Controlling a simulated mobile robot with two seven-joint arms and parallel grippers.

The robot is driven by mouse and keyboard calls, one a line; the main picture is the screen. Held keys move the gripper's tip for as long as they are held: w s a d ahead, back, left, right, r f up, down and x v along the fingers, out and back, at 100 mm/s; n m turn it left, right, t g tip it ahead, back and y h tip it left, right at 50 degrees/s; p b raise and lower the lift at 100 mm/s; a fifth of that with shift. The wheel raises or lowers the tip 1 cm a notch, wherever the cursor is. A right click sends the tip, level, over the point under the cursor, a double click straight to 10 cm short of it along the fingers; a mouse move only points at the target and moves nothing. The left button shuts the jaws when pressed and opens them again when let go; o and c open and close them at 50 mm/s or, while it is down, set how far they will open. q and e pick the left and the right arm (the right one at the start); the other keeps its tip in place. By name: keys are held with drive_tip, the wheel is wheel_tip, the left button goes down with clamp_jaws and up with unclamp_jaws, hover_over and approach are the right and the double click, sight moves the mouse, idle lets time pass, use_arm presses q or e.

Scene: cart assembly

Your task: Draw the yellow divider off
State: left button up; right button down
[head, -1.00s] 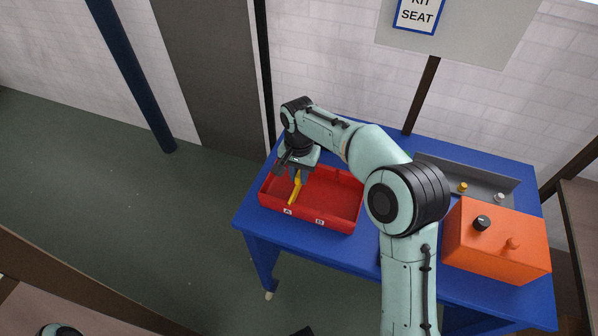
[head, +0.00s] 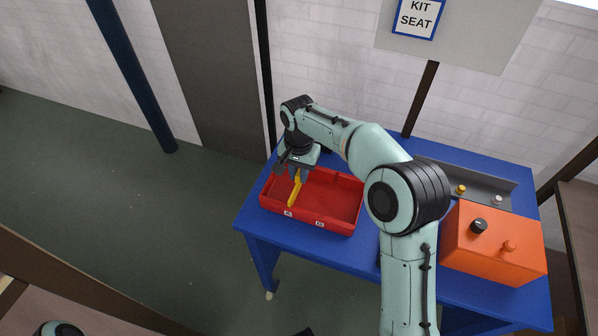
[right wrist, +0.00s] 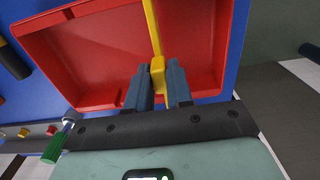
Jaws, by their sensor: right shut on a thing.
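The yellow divider (head: 295,190) is a thin upright strip in the left part of the red tray (head: 303,218) on the blue table. My right gripper (head: 298,173) is above the tray's left part, shut on the divider's tab at its rear end. In the right wrist view the yellow divider (right wrist: 152,28) runs away from the two grey fingers (right wrist: 158,82), with its tab between them. I cannot tell whether its lower edge is clear of the tray floor. My left gripper is not in view.
An orange box (head: 494,243) with a black knob stands at the table's right. A grey tray (head: 480,178) with small fittings lies behind it. A green-handled tool (right wrist: 54,149) shows in the right wrist view. A sign post rises behind the table. Floor left of the table is free.

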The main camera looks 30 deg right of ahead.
sight(299, 173)
drive_tip(key=shift+r+p, duration=2.45)
drive_tip(key=shift+r, duration=1.2)
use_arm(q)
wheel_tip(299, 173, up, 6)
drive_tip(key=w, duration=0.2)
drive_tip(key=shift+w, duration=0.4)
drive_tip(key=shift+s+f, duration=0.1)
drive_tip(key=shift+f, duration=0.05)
